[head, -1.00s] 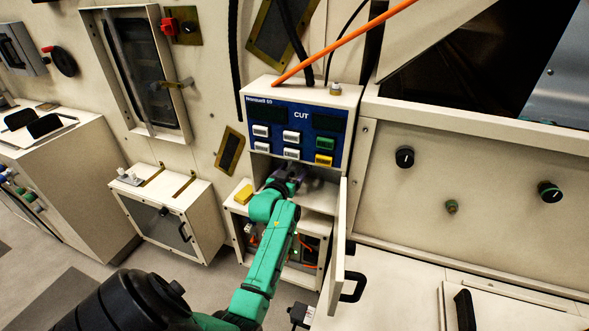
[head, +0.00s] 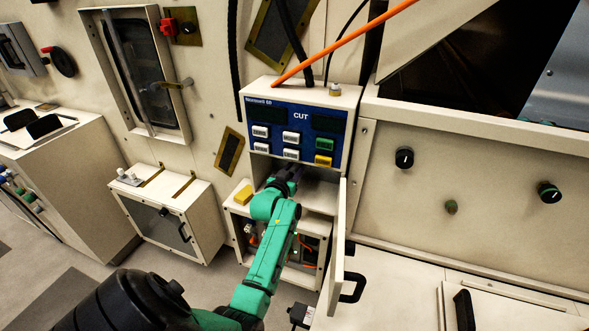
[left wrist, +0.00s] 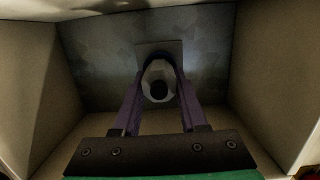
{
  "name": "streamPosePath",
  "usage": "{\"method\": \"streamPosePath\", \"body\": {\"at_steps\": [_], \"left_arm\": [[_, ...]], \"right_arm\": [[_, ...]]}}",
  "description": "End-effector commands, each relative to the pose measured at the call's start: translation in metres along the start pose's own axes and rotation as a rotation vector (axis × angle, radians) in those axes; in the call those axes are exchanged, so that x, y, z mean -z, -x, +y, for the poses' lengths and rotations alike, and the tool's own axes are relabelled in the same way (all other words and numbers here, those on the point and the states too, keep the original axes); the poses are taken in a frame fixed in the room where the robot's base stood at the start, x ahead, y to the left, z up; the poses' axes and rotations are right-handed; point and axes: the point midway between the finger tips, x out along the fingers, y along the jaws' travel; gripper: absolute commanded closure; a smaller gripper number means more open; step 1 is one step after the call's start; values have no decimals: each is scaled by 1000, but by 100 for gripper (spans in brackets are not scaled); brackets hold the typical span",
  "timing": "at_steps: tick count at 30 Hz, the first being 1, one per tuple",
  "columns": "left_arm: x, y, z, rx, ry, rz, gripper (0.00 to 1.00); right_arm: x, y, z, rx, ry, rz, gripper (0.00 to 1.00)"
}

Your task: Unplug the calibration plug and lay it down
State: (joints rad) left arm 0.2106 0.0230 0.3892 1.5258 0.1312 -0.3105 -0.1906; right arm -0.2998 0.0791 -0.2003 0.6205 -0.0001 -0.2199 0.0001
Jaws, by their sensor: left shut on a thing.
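My left gripper (head: 290,172) reaches into the open compartment below the blue CUT panel (head: 295,132). In the left wrist view its two purple fingers (left wrist: 158,80) are shut on a pale, rounded piece with a dark round end, which I take to be the calibration plug (left wrist: 158,69). A grey square plate (left wrist: 158,47) shows right behind the plug, near the back wall. I cannot tell whether the plug is still seated there. In the head view the plug is too small and shaded to make out. My right gripper is not in view.
Compartment walls (left wrist: 38,80) stand close on both sides. An open door (head: 338,250) hangs to the right of my arm. A yellow block (head: 244,194) sits on the lower box to the left. A pale bench top (head: 400,285) lies at lower right.

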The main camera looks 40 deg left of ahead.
Motion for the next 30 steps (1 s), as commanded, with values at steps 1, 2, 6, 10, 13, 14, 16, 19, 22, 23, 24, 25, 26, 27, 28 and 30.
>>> {"method": "streamPosePath", "body": {"at_steps": [1,2,6,10,13,14,16,19,22,23,24,25,26,27,28,30], "left_arm": [[0,2,0,-1,0,-4,100],[0,3,0,-1,0,-4,100],[-2,7,0,-1,1,-6,100],[-2,11,0,-1,1,-6,100],[-3,14,0,-1,1,-6,100],[-3,15,0,-1,1,-5,100],[-2,17,0,0,1,-4,100],[-2,20,0,0,0,-3,100],[-3,23,0,0,0,-4,100],[-3,24,0,0,0,-4,100],[-3,25,0,-1,0,-4,100],[-4,26,0,-1,0,-3,100],[-4,26,0,-1,0,-3,100],[-4,26,0,-1,0,-3,100],[-4,27,0,-1,0,-3,100],[-5,27,0,-1,0,-3,100]], "right_arm": [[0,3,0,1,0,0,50],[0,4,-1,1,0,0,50],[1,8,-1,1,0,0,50],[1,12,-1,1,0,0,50],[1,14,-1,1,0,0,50],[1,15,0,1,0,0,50],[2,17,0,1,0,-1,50],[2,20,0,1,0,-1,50],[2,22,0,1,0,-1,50],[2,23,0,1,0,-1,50],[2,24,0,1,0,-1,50],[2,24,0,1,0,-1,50],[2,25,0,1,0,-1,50],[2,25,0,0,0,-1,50],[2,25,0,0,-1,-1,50],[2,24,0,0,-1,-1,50]]}}
